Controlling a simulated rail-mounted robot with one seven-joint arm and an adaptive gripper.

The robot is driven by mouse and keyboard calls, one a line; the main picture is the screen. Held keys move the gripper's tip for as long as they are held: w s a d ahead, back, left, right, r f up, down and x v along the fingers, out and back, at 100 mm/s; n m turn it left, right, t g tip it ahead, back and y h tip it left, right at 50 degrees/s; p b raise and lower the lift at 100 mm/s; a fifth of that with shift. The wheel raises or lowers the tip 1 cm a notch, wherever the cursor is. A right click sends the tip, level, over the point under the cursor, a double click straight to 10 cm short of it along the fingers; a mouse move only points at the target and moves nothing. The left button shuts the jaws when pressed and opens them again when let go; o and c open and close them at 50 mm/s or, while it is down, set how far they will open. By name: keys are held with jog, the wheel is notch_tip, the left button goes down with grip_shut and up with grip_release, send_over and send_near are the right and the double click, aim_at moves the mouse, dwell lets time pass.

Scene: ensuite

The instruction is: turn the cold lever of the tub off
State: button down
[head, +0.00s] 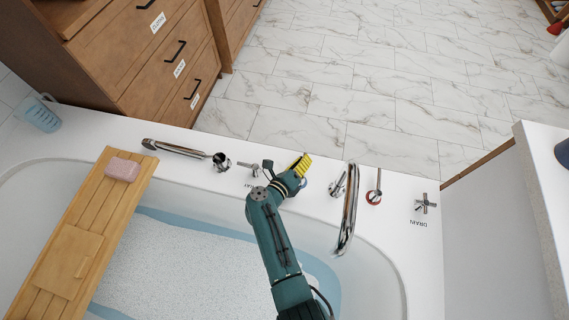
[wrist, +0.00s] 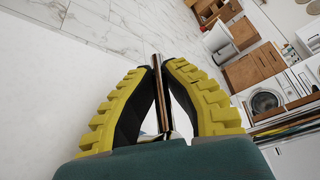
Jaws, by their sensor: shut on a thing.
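My gripper (head: 304,160) is over the far rim of the tub, with its yellow-padded fingers low beside the taps. In the wrist view, the fingers (wrist: 158,62) are closed around a thin upright chrome lever (wrist: 158,88), which stands between the dark inner pads. In the head view a bit of blue (head: 304,184) shows just beside the gripper, and the gripper hides the cold lever there. The curved chrome spout (head: 348,212) stands to the right, and a lever with a red ring (head: 374,188) is beyond it.
The tub's white rim (head: 400,255) also carries a chrome hand shower (head: 178,148), a small chrome fitting (head: 338,185) and a cross handle marked drain (head: 425,204). A wooden tray (head: 60,245) with pink soap (head: 123,169) spans the left of the tub, which holds water.

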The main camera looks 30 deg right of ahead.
jog(key=shift+s+f+g, duration=0.1)
jog(key=shift+f+g, duration=0.1)
jog(key=shift+g, duration=0.1)
jog(key=c, duration=1.1)
grip_release()
jog(key=shift+d, duration=0.1)
jog(key=shift+r, duration=0.1)
jog(key=v, duration=1.2)
